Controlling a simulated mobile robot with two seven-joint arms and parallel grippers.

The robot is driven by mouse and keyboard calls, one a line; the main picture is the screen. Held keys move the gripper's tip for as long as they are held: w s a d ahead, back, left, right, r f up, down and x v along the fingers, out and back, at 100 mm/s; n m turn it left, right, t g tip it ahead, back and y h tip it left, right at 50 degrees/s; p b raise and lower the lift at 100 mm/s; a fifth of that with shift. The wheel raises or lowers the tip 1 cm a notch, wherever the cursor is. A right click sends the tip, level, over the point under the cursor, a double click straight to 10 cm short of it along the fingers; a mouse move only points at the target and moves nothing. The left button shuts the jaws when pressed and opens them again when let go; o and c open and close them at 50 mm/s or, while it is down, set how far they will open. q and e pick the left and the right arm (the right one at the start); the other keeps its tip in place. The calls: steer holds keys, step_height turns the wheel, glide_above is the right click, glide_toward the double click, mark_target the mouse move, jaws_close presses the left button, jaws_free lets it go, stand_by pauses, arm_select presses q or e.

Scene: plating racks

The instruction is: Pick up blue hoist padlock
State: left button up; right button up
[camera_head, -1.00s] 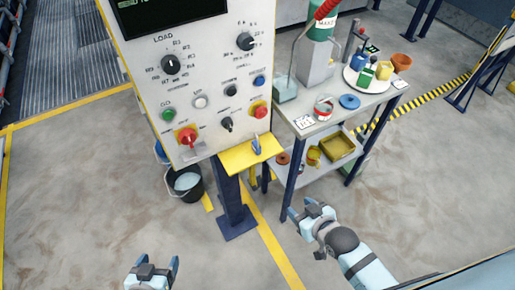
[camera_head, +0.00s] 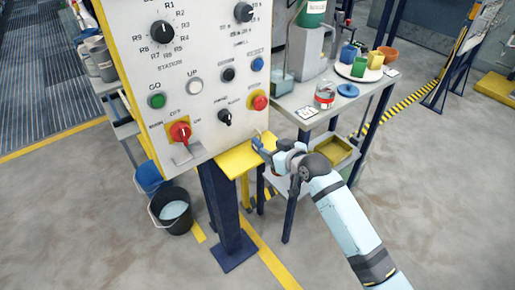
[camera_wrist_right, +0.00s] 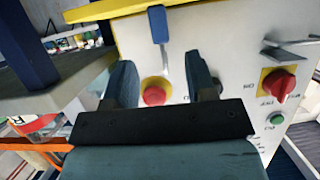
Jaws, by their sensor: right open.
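The blue padlock (camera_wrist_right: 158,25) is at the yellow shelf (camera_head: 238,160) under the control panel. In the right wrist view, which looks upside down, its blue body meets the yellow shelf edge and its thin metal shackle points away from the shelf. My right gripper (camera_wrist_right: 161,65) is open and empty. Its two dark fingers appear on either side of the padlock's line, with the padlock between and beyond the tips. In the head view my right gripper (camera_head: 264,144) is at the shelf's right end and mostly hides the padlock. My left gripper is out of view.
The control panel (camera_head: 205,80) with knobs and buttons rises right behind the shelf. A blue post (camera_head: 226,215) supports it. A side table (camera_head: 345,112) with a jar, a blue disc and a plate of coloured items stands at right. A black bucket (camera_head: 171,211) sits on the floor at left.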

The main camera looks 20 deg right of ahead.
mark_target(259, 146)
steer(key=x, duration=0.5)
steer(key=b+x, duration=0.1)
steer(key=x, duration=0.1)
steer(key=shift+a+f, duration=0.1)
steer(key=shift+f, duration=0.3)
steer(key=shift+c, duration=0.5)
jaws_close()
